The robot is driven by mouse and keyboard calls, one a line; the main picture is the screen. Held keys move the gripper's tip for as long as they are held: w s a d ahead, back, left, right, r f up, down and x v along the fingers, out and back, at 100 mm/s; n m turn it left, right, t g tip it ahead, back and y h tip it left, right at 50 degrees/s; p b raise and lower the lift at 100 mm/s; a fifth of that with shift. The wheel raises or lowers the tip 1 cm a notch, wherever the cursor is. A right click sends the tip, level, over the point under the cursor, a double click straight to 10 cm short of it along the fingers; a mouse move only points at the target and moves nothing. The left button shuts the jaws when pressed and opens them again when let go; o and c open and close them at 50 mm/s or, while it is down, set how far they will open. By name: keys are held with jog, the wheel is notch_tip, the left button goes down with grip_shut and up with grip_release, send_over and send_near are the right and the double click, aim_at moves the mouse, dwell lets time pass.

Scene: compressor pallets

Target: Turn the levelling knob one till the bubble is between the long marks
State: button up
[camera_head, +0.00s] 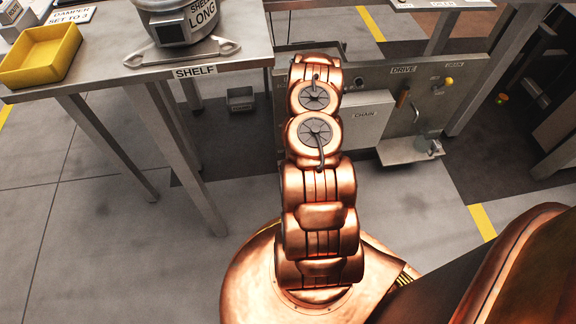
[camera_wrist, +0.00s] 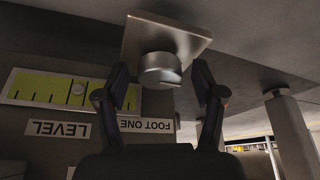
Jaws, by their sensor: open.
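In the wrist view, a round metal knob (camera_wrist: 159,70) sits against a square metal plate (camera_wrist: 190,39). The upside-down label FOOT ONE (camera_wrist: 147,125) is close to it. My gripper (camera_wrist: 160,74) is open, with one dark finger on each side of the knob. Gaps show between the fingers and the knob in the picture. A yellow-green level vial (camera_wrist: 43,88) with dark marks is at left, above an upside-down LEVEL label (camera_wrist: 58,129). Its round bubble (camera_wrist: 77,88) is right of the vial's middle. Which marks are long is hard to tell. The head view hides the gripper and knob.
In the wrist view, a pale post (camera_wrist: 287,125) stands at right. In the head view, a grey shelf table (camera_head: 120,78) with a yellow tray (camera_head: 40,55) is at left. A panel with a CHAIN box (camera_head: 362,116) is behind my arm. Floor at lower left is clear.

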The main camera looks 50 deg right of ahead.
jog(key=shift+r, duration=0.15)
jog(key=v, duration=1.1)
jog(key=shift+s+r, duration=0.25)
jog(key=shift+r, duration=0.05)
jog(key=shift+a, duration=0.15)
dwell(0.3)
